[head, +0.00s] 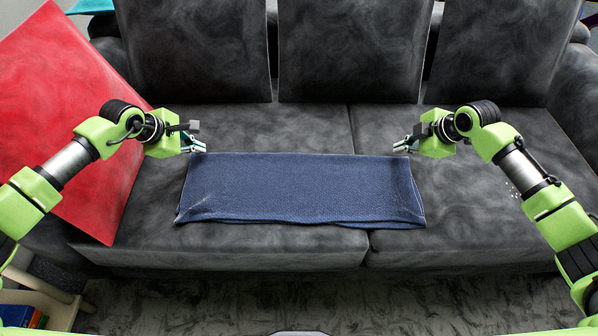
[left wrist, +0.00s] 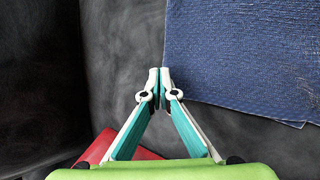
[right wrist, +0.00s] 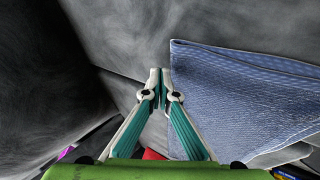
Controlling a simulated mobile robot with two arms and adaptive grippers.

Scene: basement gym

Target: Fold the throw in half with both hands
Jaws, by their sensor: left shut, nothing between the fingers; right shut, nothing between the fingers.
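The blue throw (head: 300,188) lies on the sofa seat as a wide flat strip, with layered edges along its front side. My left gripper (head: 204,148) is shut and empty just off the throw's back left corner. In the left wrist view the left gripper's fingertips (left wrist: 160,72) are together beside the throw (left wrist: 245,60), over bare seat. My right gripper (head: 398,148) is shut and empty by the back right corner. In the right wrist view its fingertips (right wrist: 159,74) meet close to the throw's corner (right wrist: 235,95); whether they touch it I cannot tell.
The dark grey sofa (head: 280,258) has back cushions (head: 350,50) behind the throw. A large red cushion (head: 60,110) leans at the left, beside my left arm. The seat right of the throw (head: 480,230) is bare. A wooden rack with books (head: 45,300) stands at the front left.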

